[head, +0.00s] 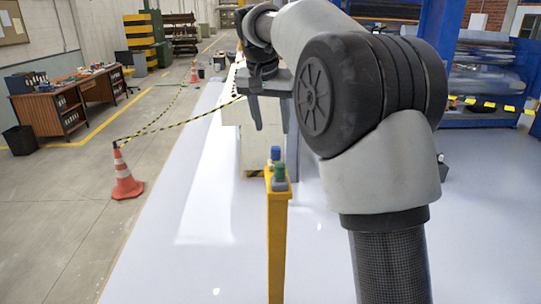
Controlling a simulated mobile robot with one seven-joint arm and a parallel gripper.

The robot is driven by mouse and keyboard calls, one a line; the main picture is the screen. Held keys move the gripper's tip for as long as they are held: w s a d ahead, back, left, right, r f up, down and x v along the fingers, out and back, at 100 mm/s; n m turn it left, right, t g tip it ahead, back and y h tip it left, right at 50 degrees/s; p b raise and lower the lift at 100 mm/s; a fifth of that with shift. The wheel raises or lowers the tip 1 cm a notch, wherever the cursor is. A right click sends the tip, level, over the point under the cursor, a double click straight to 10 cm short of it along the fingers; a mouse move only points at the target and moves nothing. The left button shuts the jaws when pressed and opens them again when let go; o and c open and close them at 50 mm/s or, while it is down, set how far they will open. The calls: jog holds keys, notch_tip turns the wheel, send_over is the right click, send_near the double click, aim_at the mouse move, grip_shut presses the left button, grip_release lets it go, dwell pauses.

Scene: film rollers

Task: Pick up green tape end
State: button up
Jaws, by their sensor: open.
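A small green piece (280,170), which looks like the green tape end, sits on top of a yellow post (277,240) in the lower middle of the head view. A small blue piece (275,153) stands just behind it. My gripper (270,118) is open and appears empty, its fingers pointing down. In the picture it is above and slightly left of the green piece, apart from it and seemingly farther away.
A pale machine block (252,145) stands behind the post, below my gripper. An orange and white cone (125,177) with a striped barrier tape is at left. A wooden desk (70,100) is far left. Blue machinery (485,115) stands at right. The pale floor left of the post is clear.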

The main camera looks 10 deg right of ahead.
send_over(279, 166)
jog(key=a, duration=0.1)
jog(key=f, duration=1.1)
jog(key=shift+s+f, duration=0.1)
jog(key=shift+s, duration=0.15)
jog(key=f, duration=0.3)
jog(key=d+f, duration=0.1)
jog(key=shift+w+f, duration=0.25)
jog(key=shift+f, duration=0.1)
jog(key=shift+w+f+p, duration=0.15)
jog(key=shift+f+p, duration=0.1)
jog(key=shift+p, duration=0.05)
grip_shut()
